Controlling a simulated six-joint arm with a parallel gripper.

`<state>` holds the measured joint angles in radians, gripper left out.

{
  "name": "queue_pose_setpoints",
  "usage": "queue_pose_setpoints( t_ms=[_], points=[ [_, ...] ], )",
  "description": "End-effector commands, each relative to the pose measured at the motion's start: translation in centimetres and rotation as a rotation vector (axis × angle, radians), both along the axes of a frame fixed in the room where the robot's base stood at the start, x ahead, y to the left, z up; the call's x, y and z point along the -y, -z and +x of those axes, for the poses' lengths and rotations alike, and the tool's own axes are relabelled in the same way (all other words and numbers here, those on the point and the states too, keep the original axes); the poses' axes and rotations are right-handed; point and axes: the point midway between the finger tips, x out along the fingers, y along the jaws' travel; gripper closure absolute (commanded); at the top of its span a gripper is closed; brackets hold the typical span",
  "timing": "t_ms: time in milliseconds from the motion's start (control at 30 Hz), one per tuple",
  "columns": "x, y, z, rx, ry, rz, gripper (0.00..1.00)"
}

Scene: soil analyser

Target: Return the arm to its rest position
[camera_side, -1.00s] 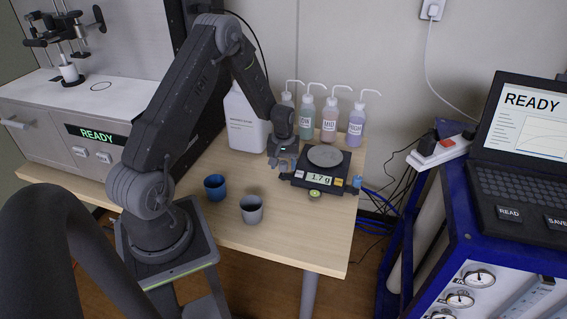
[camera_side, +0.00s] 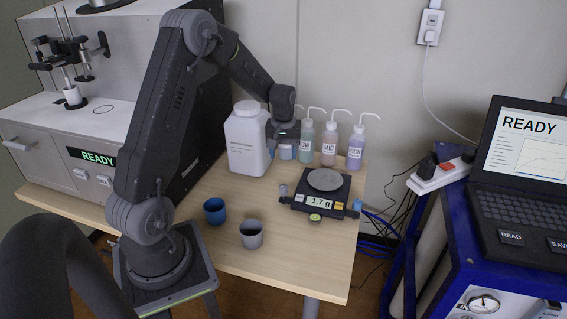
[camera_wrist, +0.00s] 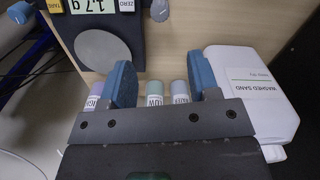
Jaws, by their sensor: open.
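My gripper (camera_side: 286,152) is raised above the table in front of the wash bottles, left of and behind the scale. Its jaws are open and empty, pointing downward. In the wrist view its two blue fingers stand wide apart, with my gripper (camera_wrist: 162,80) holding nothing between them. My arm is bent up and over from its base at the left front of the table.
A white jug (camera_side: 246,140) stands close left of my gripper, and several wash bottles (camera_side: 329,146) stand behind it. The scale (camera_side: 325,183) reads 1.7 g. A blue cup (camera_side: 214,211) and a grey cup (camera_side: 251,236) stand on open table (camera_side: 300,255).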

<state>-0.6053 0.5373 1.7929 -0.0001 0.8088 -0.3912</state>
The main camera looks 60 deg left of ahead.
Motion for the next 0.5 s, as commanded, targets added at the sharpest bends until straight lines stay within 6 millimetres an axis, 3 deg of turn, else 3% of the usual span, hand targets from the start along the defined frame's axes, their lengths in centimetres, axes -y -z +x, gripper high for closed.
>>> queue_pose_setpoints(
  t_ms=[367, 500],
  points=[
    [0.0, -0.4, 0.0, 0.000, 0.001, 0.000, 0.44],
    [1.2, -1.9, 0.1, 0.016, 0.036, 0.011, 0.44]
  ],
)
